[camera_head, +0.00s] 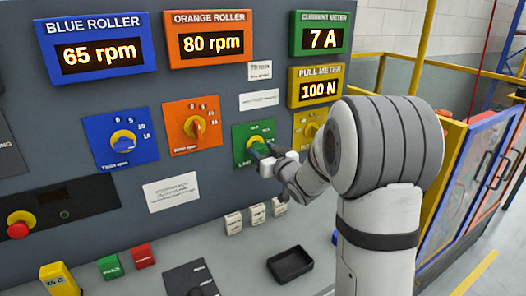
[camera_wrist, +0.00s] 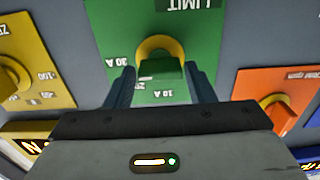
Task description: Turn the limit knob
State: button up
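The limit knob (camera_wrist: 160,68) is green with a yellow ring behind it, on a green plate (camera_wrist: 103,30) that reads LIMIT upside down in the wrist view. In the head view the knob's yellow ring (camera_head: 255,141) shows on the green plate (camera_head: 240,132), partly hidden by my gripper (camera_head: 262,153). In the wrist view my gripper (camera_wrist: 160,86) is open, with one dark finger on each side of the knob. A narrow gap shows between each finger and the knob. I cannot tell how deep the fingers reach along it.
Beside the plate are the orange roller knob (camera_head: 195,126), the blue roller knob (camera_head: 123,140) and a yellow pull knob (camera_head: 311,130). Displays line the panel's top. Below stand small white blocks (camera_head: 257,214), a black tray (camera_head: 290,264) and a red emergency button (camera_head: 19,224).

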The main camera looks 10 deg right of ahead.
jog(key=c, duration=0.6)
jog(key=shift+f+b, duration=0.1)
jog(key=shift+b, duration=0.5)
jog(key=n+b, duration=1.2)
jog(key=b, duration=0.3)
jog(key=shift+a+f, duration=0.1)
jog(key=shift+f, duration=0.05)
jog(key=n+b, duration=0.4)
jog(key=n, duration=0.1)
jog(key=shift+n+b, duration=0.3)
jog(key=shift+b, duration=0.1)
jog(key=o, duration=1)
jog(key=shift+c, duration=0.2)
